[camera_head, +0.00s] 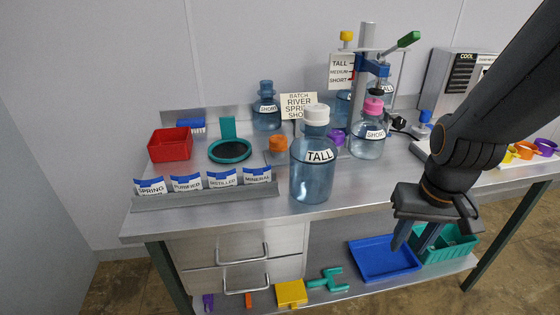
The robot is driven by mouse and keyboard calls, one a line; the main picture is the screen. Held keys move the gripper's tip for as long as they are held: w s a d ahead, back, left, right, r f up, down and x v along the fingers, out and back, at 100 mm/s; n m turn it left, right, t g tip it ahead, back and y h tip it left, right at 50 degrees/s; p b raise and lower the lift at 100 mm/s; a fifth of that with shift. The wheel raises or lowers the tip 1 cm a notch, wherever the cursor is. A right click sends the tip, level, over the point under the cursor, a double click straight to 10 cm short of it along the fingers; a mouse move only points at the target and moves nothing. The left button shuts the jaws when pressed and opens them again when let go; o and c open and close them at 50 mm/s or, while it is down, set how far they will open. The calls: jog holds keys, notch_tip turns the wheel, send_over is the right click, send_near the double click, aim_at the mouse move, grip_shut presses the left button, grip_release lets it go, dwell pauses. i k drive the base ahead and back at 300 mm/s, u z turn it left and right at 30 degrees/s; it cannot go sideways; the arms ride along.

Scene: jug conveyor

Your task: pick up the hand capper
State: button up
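No label marks the hand capper. A teal, branched tool with a handle (328,280) lies on the lower shelf, left of the blue tray, and looks most like it; I cannot tell for certain. My gripper (416,243) hangs at the right, fingers pointing down, in front of the bench edge and above the blue tray. Its fingers are apart with nothing seen between them. It is to the right of the teal tool and higher, not touching it.
On the lower shelf are a yellow block (291,293), a blue tray (385,258) and a green crate (452,246). A tall capped jug (313,172) stands near the bench's front edge. Drawers (240,262) flank the shelf at left. A lever press (366,65) stands behind.

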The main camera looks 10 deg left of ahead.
aim_at(421, 131)
jog(key=u, duration=0.65)
jog(key=i, duration=0.5)
jog(key=u, duration=2.5)
jog(key=k, duration=2)
jog(key=z, duration=2.45)
jog(key=i, duration=0.55)
